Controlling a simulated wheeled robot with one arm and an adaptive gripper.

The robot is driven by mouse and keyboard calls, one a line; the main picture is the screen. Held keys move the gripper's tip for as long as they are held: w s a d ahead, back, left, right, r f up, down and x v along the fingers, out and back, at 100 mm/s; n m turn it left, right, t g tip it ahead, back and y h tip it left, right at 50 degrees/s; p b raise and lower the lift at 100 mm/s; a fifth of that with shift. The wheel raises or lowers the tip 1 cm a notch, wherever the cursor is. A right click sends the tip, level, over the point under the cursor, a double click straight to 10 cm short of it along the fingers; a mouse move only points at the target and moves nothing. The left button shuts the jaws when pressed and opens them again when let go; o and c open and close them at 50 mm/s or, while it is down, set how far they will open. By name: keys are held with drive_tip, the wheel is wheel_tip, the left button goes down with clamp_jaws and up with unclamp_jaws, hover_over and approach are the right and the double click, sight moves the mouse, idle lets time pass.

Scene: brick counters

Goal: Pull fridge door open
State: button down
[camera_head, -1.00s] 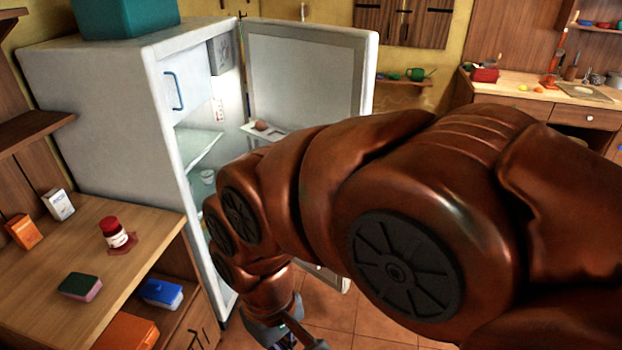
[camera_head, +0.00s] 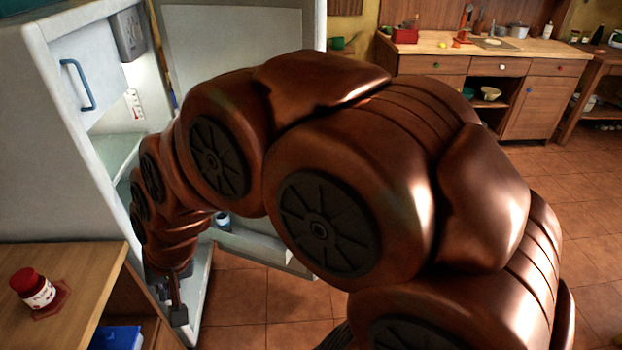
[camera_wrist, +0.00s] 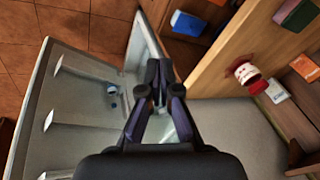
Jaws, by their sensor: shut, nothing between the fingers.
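The white fridge (camera_head: 45,130) stands at the left of the head view, with its lit inside showing. Its door (camera_head: 245,35) stands wide open to the right, partly hidden behind my arm. In the wrist view, the inner side of the door with its shelves (camera_wrist: 85,115) is on the left. My gripper (camera_head: 178,312) is low at the front of the fridge opening, near the counter's end. In the wrist view, my gripper's fingers (camera_wrist: 160,72) are together and empty, with the door's shelves to their left. I cannot tell whether the gripper touches the fridge.
A wooden counter (camera_head: 85,265) with a red-lidded jar (camera_head: 33,290) stands close at the left. A blue box (camera_head: 117,337) sits below it. Wooden cabinets (camera_head: 540,105) line the back right. The tiled floor (camera_head: 585,220) at the right is free.

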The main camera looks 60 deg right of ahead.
drive_tip(key=w+d+f+m+t+h+b, duration=0.1)
drive_tip(key=w+d+f+m+t+b, duration=0.15)
drive_tip(key=w, duration=0.35)
drive_tip(key=w+d+f+m+t+b, duration=0.2)
drive_tip(key=w+d+m, duration=0.1)
drive_tip(key=w, duration=0.2)
drive_tip(key=w+d+f+m+t+h+b, duration=0.1)
drive_tip(key=w+d+f+m+h+b, duration=0.2)
drive_tip(key=d, duration=0.4)
drive_tip(key=w+d+f+m+t+h+b, duration=0.1)
drive_tip(key=w+d+m+t+h+b, duration=0.15)
drive_tip(key=w+d+m, duration=0.35)
drive_tip(key=s+d+f+m+g+h+b, duration=0.1)
drive_tip(key=s+d+f+m+h+b, duration=0.2)
drive_tip(key=d, duration=0.6)
drive_tip(key=s+d+f+m+g+h+b, duration=0.1)
drive_tip(key=s+d+m+g+h+b, duration=0.2)
drive_tip(key=d, duration=0.5)
drive_tip(key=s+d+f+m+g+h+b, duration=0.1)
drive_tip(key=s+d+m+g+h+b, duration=0.3)
drive_tip(key=s+d+m+h, duration=0.45)
drive_tip(key=w+d+n+y, duration=0.1)
drive_tip(key=w+d, duration=0.1)
drive_tip(key=d, duration=1.2)
drive_tip(key=shift+w+d+f+y, duration=0.15)
drive_tip(key=shift+w+d+y, duration=0.15)
drive_tip(key=shift+y, duration=0.1)
drive_tip(key=shift+d, duration=0.1)
